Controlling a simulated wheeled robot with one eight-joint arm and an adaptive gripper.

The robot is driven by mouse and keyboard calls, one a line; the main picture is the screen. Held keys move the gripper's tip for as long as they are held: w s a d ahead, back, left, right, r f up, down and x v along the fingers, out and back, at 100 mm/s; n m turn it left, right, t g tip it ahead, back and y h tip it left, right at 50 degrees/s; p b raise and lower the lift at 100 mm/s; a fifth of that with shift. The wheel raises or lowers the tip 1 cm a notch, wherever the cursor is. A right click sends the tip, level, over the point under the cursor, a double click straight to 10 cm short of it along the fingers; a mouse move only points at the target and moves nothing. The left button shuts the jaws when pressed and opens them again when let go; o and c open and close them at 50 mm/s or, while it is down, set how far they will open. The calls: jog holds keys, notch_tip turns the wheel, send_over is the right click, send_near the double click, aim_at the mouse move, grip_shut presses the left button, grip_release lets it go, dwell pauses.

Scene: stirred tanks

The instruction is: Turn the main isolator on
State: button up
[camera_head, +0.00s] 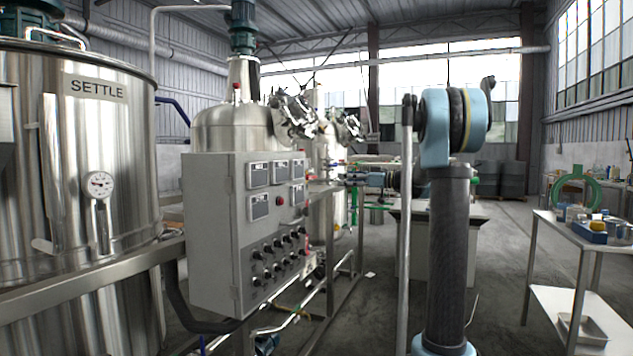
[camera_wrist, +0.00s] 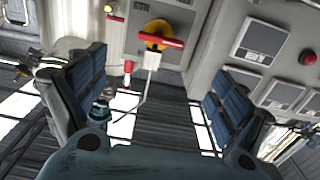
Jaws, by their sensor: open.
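In the wrist view, a rotary isolator switch (camera_wrist: 155,30) with a yellow round base and a red bar handle (camera_wrist: 160,43) is on a pale grey panel face. The handle lies nearly across the picture, slightly tilted. My gripper (camera_wrist: 152,78) is open and empty, its dark blue-padded fingers apart to the left and right below the switch. The handle appears ahead of the fingertips; I see no contact. In the head view, the grey control cabinet (camera_head: 213,240) stands left of centre; I cannot make out the isolator there.
Displays and a red button (camera_wrist: 307,56) are right of the isolator in the wrist view. A steel SETTLE tank (camera_head: 125,190) stands left of the cabinet in the head view. A side table (camera_head: 600,240) with loose items is at right. Open floor lies behind.

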aim_at(313, 177)
jog(key=x, duration=1.3)
jog(key=shift+a+f, duration=0.1)
jog(key=shift+a, duration=0.1)
